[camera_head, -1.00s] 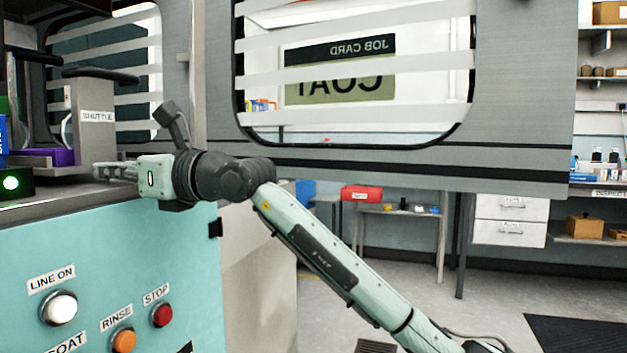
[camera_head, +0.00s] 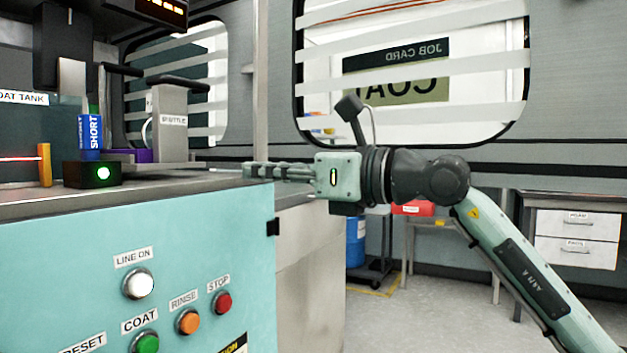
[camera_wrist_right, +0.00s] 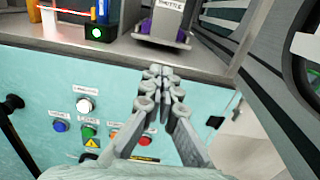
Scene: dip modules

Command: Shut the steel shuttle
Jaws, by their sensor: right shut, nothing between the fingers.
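The steel shuttle (camera_head: 170,128) stands upright on the machine's deck in the head view, with a dark handle on top and a "SHUTTLE" label. A purple part (camera_head: 140,156) sits at its foot. The shuttle also shows at the top of the wrist view (camera_wrist_right: 165,24), cut off by the frame edge. My right gripper (camera_head: 250,170) is shut and empty. It points left at the deck's right edge, to the right of the shuttle with a gap between them. My left gripper is not in view.
A black box with a green light (camera_head: 92,173), an orange post (camera_head: 44,164) and a blue "SHORT" part (camera_head: 91,133) are left of the shuttle. The teal front panel (camera_head: 70,260) carries several buttons. A windowed grey panel (camera_head: 420,140) stands behind my right arm.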

